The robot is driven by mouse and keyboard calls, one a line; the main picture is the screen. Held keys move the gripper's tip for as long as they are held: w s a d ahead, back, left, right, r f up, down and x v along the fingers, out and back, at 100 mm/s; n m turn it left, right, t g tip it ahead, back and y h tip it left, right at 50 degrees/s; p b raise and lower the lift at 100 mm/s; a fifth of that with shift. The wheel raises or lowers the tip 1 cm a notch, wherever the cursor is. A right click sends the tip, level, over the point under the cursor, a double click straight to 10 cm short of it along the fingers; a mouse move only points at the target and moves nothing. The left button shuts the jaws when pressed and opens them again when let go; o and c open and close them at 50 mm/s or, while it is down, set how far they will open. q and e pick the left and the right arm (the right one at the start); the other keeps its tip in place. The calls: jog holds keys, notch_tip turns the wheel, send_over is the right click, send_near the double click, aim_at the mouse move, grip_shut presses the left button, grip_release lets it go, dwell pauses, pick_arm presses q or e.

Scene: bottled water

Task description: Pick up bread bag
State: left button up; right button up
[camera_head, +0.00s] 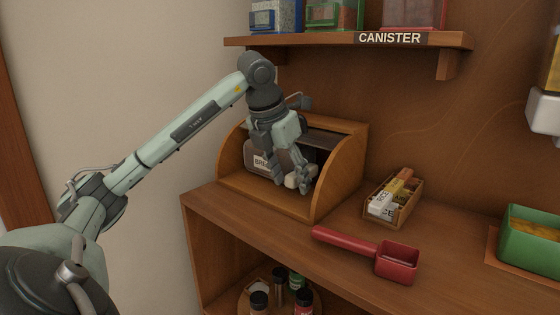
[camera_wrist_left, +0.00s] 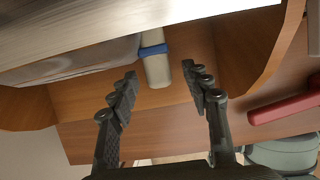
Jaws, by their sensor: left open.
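The bread bag (camera_head: 262,163) lies inside an open wooden bread box (camera_head: 233,168) on the counter, with a white label partly readable as "BRE". My left gripper (camera_head: 298,185) is at the box's open front and hides the bag's right part. In the left wrist view, the bag's clear body (camera_wrist_left: 85,62) lies at the left, and its pale neck with a blue band (camera_wrist_left: 155,68) points toward my gripper. The left gripper (camera_wrist_left: 160,74) is open, its fingertips on either side of the neck's end; I cannot tell whether they touch it. My right gripper is not in view.
A red scoop (camera_head: 395,262) lies on the counter right of the box. A small crate of packets (camera_head: 407,205) stands behind it, and a green bin (camera_head: 530,245) at far right. A shelf (camera_head: 345,41) with canisters hangs above. Jars (camera_head: 297,281) stand below the counter.

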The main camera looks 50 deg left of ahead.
pick_arm(q)
jog(key=shift+w+f, duration=0.3)
jog(key=shift+f, duration=0.25)
grip_shut()
jog(key=shift+r, duration=0.1)
jog(key=shift+a+r, duration=0.1)
